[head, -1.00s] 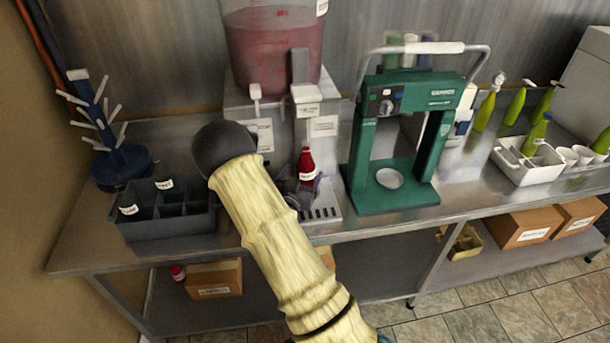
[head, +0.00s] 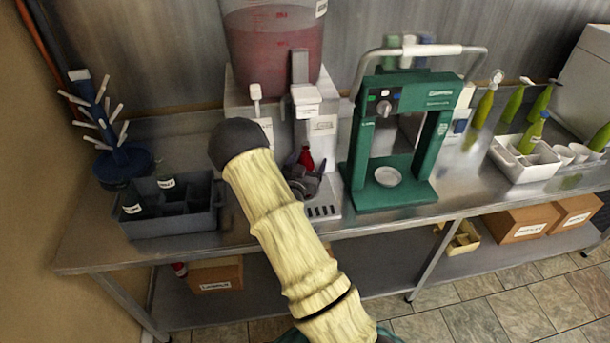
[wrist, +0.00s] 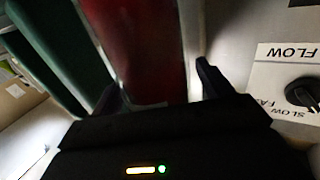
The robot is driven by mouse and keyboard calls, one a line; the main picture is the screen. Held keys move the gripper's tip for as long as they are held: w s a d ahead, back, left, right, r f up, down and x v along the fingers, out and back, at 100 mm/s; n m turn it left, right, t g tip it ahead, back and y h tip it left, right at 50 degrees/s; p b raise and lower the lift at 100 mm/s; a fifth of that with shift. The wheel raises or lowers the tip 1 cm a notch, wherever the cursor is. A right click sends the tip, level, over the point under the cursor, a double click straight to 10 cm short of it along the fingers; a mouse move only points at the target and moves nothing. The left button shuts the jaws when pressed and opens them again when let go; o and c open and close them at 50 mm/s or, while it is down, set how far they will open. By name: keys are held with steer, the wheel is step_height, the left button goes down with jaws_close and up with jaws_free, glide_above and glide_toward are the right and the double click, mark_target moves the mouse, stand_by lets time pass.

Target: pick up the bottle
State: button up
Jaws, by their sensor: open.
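The red bottle (head: 306,157) stands under the filler spout. In the head view only its upper part shows above my gripper (head: 303,180), which hides the rest. In the wrist view the red bottle (wrist: 140,45) fills the space between the two dark fingers of my gripper (wrist: 158,88). My gripper is open, with one finger on each side of the bottle. I cannot tell whether either finger touches it.
The filler (head: 273,45) with its red tank rises behind the bottle. A green capping machine (head: 436,145) stands close on the right. Bare steel counter (head: 235,240) lies in front.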

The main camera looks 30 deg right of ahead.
steer(key=shift+w, duration=0.1)
steer(key=c, duration=1.5)
steer(key=shift+r, duration=0.2)
steer(key=shift+r+b, duration=0.6)
steer(key=shift+r, duration=0.7)
steer(key=shift+a+r, duration=0.15)
steer(key=shift+r, duration=0.15)
steer(key=b, duration=0.5)
glide_toward(307, 154)
steer(key=s+a+f, duration=0.1)
steer(key=a, duration=0.1)
steer(key=s+a+f, duration=0.1)
steer(key=s+a, duration=0.1)
steer(key=shift+f, duration=0.2)
steer(key=shift+f, duration=0.1)
